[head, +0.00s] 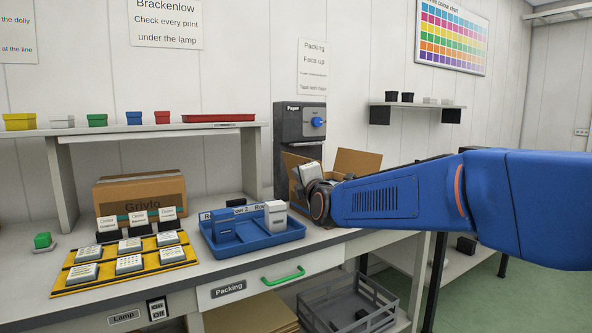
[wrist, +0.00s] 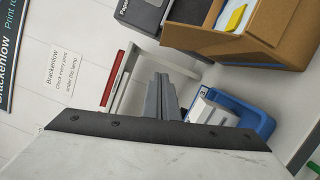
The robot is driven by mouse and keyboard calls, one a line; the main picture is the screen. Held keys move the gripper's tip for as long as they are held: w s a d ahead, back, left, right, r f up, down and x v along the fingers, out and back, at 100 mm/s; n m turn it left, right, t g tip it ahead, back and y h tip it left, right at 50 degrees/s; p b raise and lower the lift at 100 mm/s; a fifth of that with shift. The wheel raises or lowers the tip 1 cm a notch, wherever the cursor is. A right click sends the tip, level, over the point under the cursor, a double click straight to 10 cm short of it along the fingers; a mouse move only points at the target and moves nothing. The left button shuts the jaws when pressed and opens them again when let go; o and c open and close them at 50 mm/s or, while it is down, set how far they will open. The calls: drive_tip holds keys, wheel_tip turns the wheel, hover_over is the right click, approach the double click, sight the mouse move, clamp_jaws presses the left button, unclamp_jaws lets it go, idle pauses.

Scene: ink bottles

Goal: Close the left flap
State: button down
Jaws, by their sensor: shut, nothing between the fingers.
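An open cardboard box (head: 357,162) stands at the right end of the bench, partly hidden behind my arm. Its left flap (head: 292,160) stands up and tilts outward, and its right side also has a raised flap. My gripper (head: 305,172) is in front of the box opening, near the left flap; I cannot tell whether they touch. In the wrist view my gripper (wrist: 162,92) has its grey fingers together and empty. The box (wrist: 285,45) shows at the top right there, apart from the fingers, with something yellow (wrist: 236,17) inside.
A dark paper dispenser (head: 300,122) stands behind the box. A closed carton (head: 140,195) and a yellow rack (head: 70,281) of grey pads are further left.

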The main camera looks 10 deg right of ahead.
approach(300, 162)
drive_tip(key=w+a, duration=0.4)
drive_tip(key=a, duration=0.1)
drive_tip(key=shift+w+d+r, duration=0.2)
drive_tip(key=shift+d+r, duration=0.05)
drive_tip(key=shift+d, duration=0.3)
drive_tip(key=shift+w+d+r, duration=0.2)
drive_tip(key=shift+d+r, duration=0.05)
drive_tip(key=shift+d, duration=0.25)
drive_tip(key=shift+w+d+r, duration=0.2)
drive_tip(key=shift+d, duration=0.35)
drive_tip(key=shift+d+r, duration=0.1)
